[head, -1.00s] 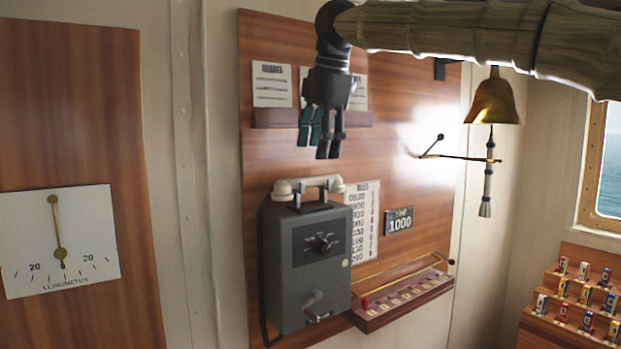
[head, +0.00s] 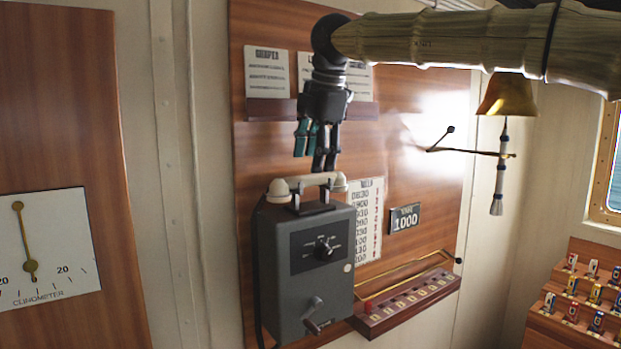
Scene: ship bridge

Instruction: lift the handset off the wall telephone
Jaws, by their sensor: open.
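The wall telephone (head: 310,275) is a grey box with a dial and a crank on its front, fixed to a wooden wall board. Its cream handset (head: 307,184) lies level across the cradle on top of the box. My gripper (head: 313,162) points down above the handset, open and empty. Its fingertips appear just above the handset's middle in the picture; whether they are in line with it in depth I cannot tell. A dark cord runs down the telephone's left side.
A shelf with cards (head: 268,108) is behind my gripper. A brass bell (head: 507,96) hangs at the right. A slotted wooden rack (head: 405,303) with a brass rail juts out right of the telephone. A clinometer (head: 40,248) is at the left.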

